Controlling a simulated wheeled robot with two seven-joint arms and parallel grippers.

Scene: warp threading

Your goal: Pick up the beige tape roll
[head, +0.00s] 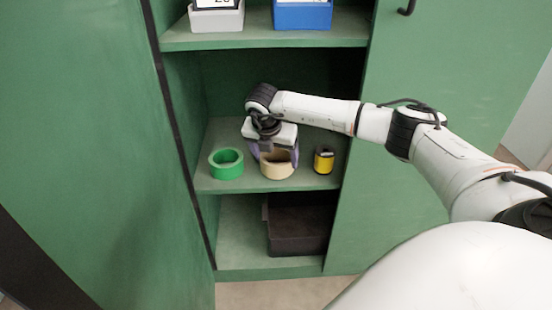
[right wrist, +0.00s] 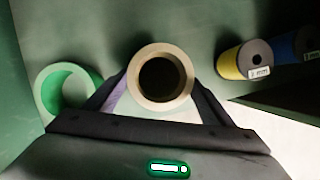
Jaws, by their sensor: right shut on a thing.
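The beige tape roll (head: 277,170) stands on the cabinet's middle shelf, between a green roll and a yellow spool. My right gripper (head: 275,160) reaches down over it from above, with a finger at each side. In the right wrist view the beige tape roll (right wrist: 135,98) sits between the two fingers of my right gripper (right wrist: 160,92), which are shut on it. Its round hole faces the camera. In the head view the gripper hides the back part of the roll. My left gripper is not in view.
A green tape roll (head: 226,170) stands close on the left; a yellow spool (head: 324,165) stands on the right. The wrist view also shows a blue spool (right wrist: 288,47). A black bin (head: 299,237) is below. The upper shelf (head: 258,40) holds grey and blue bins.

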